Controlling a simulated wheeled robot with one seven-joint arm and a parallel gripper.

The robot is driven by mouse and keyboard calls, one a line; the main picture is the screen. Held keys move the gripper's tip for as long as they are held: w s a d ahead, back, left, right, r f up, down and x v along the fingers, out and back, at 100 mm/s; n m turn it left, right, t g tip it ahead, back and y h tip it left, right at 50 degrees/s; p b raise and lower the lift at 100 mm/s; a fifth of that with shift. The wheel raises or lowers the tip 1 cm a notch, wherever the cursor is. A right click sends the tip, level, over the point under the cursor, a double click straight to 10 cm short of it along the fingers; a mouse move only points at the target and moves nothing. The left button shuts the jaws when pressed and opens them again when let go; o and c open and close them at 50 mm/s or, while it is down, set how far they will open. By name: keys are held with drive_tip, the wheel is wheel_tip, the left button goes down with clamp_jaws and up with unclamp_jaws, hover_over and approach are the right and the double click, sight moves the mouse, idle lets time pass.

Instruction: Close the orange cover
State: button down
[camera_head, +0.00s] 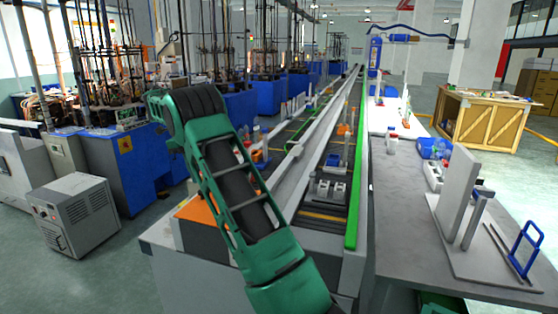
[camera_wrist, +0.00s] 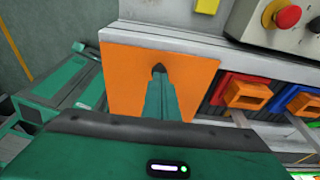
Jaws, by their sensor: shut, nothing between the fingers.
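The orange cover (camera_wrist: 125,75) is a flat square panel in the middle of the wrist view, beside a light grey housing edge. An orange panel, likely the same cover, shows partly behind my arm in the head view (camera_head: 192,211). My gripper (camera_wrist: 158,72) is shut and empty, its dark tip in front of the cover's upper middle. I cannot tell whether the tip touches the cover. My arm and gripper body hide the cover's lower part. I cannot make out my gripper in the head view.
In the wrist view, a control box with a red button (camera_wrist: 288,16) stands at upper right, and red (camera_wrist: 245,95) and blue (camera_wrist: 302,102) fixtures sit right of the cover. The conveyor (camera_head: 325,190) runs away in the head view, with a grey table (camera_head: 410,225) on its right.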

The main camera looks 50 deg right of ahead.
sight(196, 197)
drive_tip(key=shift+w+a+f, duration=0.1)
drive_tip(key=shift+w+f, duration=0.2)
drive_tip(key=shift+f, duration=0.55)
drive_tip(key=shift+w+a+f, duration=0.1)
drive_tip(key=shift+w+f, duration=0.2)
drive_tip(key=shift+f, duration=0.6)
drive_tip(key=shift+w+a+f, duration=0.1)
drive_tip(key=shift+w+f, duration=0.2)
drive_tip(key=shift+f, duration=0.55)
